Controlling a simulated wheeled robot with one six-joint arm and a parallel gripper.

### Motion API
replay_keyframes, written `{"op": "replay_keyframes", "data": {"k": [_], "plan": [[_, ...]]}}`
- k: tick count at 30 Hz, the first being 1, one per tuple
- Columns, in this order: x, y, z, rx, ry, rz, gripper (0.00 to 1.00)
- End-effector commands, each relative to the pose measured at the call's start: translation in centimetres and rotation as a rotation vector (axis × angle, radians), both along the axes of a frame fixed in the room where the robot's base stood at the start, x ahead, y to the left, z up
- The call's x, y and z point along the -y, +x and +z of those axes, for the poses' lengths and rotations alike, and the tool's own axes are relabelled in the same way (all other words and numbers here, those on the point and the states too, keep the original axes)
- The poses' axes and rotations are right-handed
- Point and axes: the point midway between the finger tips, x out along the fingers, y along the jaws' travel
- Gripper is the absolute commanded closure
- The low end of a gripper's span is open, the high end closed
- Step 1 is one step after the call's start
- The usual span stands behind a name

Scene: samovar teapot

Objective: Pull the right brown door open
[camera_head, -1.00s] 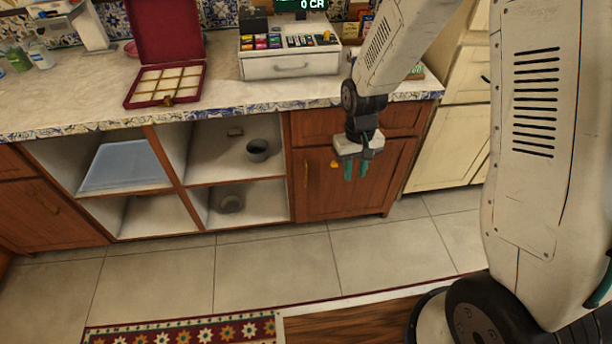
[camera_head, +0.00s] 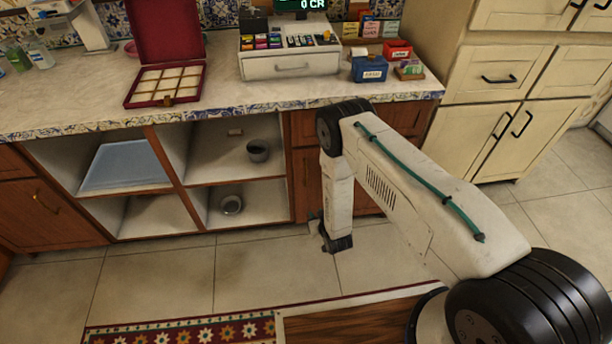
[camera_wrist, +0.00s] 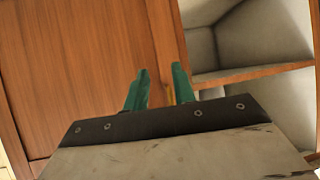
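The right brown door (camera_head: 306,190) is under the counter, right of the open shelves, and looks shut. My arm hides much of it in the head view. In the wrist view the door (camera_wrist: 75,70) fills the left side. A small yellowish bit of its handle (camera_wrist: 169,94) shows between the fingers, close to the right one; the rest is hidden. My gripper (camera_wrist: 160,74) has its two teal fingers apart, pointing at the door's shelf-side edge. In the head view my gripper (camera_head: 317,222) is low in front of the door; its fingers are hard to make out there.
Open shelves (camera_head: 190,187) with a grey pot (camera_head: 258,150) are left of the door. A drawer (camera_head: 303,128) is above it. Cream cabinets (camera_head: 497,135) stand at the right. The tiled floor (camera_head: 270,270) in front is clear up to a patterned rug (camera_head: 180,330).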

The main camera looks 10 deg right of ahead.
Motion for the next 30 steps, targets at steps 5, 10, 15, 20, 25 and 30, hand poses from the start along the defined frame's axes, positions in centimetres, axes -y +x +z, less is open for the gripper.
{"op": "replay_keyframes", "data": {"k": [5, 10, 15, 20, 25, 30], "plan": [[-0.8, 4.1, 5.9, 0.364, 0.076, -0.003, 0.74], [-1.0, 4.6, 9.2, 0.521, 0.108, -0.003, 0.74], [-1.2, 5.9, 9.8, 0.55, 0.115, -0.003, 0.74], [-1.7, 8.4, 9.8, 0.548, 0.115, -0.003, 0.74], [-2.2, 10.8, 9.7, 0.546, 0.114, -0.002, 0.74], [-2.5, 12.1, 9.7, 0.545, 0.113, -0.002, 0.74]]}}
